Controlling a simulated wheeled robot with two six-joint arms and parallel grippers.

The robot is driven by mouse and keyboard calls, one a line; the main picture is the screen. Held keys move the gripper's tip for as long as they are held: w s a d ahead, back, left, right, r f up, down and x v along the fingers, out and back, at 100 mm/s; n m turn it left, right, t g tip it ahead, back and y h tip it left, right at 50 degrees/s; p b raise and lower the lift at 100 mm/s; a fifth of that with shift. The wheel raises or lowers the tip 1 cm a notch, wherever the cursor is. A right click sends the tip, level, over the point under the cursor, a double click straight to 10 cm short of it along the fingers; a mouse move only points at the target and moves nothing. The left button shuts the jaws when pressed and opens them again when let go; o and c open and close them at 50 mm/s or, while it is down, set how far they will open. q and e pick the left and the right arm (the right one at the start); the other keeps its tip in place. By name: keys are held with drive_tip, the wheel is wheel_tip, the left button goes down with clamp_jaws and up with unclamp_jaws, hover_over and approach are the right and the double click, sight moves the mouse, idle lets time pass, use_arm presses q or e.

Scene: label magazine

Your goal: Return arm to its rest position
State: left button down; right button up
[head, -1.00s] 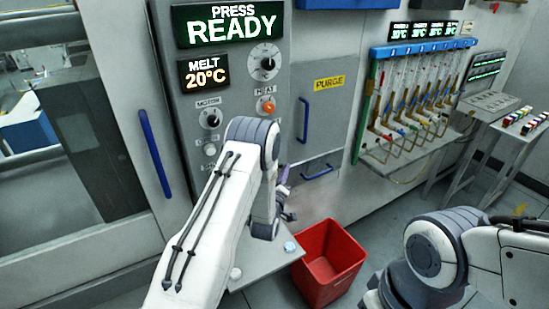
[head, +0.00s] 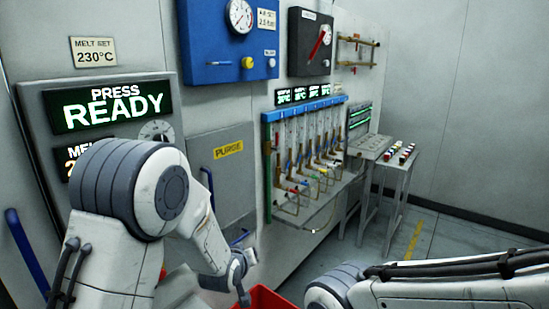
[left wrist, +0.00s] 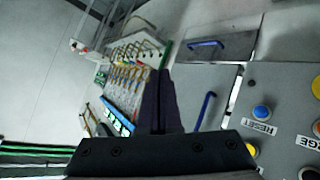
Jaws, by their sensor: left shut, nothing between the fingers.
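My left arm (head: 130,190) comes in from the left of the head view, bent at a large joint, with its forearm reaching down to the right. My left gripper (head: 243,292) is small and partly hidden at the lower edge there, above or beside the red bin (head: 268,299). In the left wrist view its dark fingers (left wrist: 159,100) are together with nothing between them. My right arm (head: 430,288) enters from the lower right; its gripper is out of view.
The press panel with its READY display (head: 112,107) stands close behind my left arm. A blue-topped manifold with hoses (head: 305,110) and a small table (head: 395,160) are further right. A blue RESET button (left wrist: 262,112) shows in the left wrist view. Floor at right is clear.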

use_arm(q)
drive_tip(key=s+d+r+m+g, duration=0.1)
drive_tip(key=s+d+m+g, duration=0.2)
drive_tip(key=s, duration=0.5)
drive_tip(key=s+d+r+m+g, duration=0.1)
drive_tip(key=s+d+m+g, duration=0.15)
drive_tip(key=s, duration=0.65)
drive_tip(key=s+a+r+m+g, duration=0.1)
drive_tip(key=s+m+g, duration=0.1)
drive_tip(key=s, duration=0.8)
drive_tip(key=s+a+m+g+y+b, duration=0.1)
drive_tip(key=s+a+m+g, duration=0.1)
drive_tip(key=s, duration=0.8)
drive_tip(key=shift+s+a+r+m+g+b, duration=0.2)
drive_tip(key=shift+r+m+g+b, duration=0.15)
drive_tip(key=shift+m+g, duration=0.4)
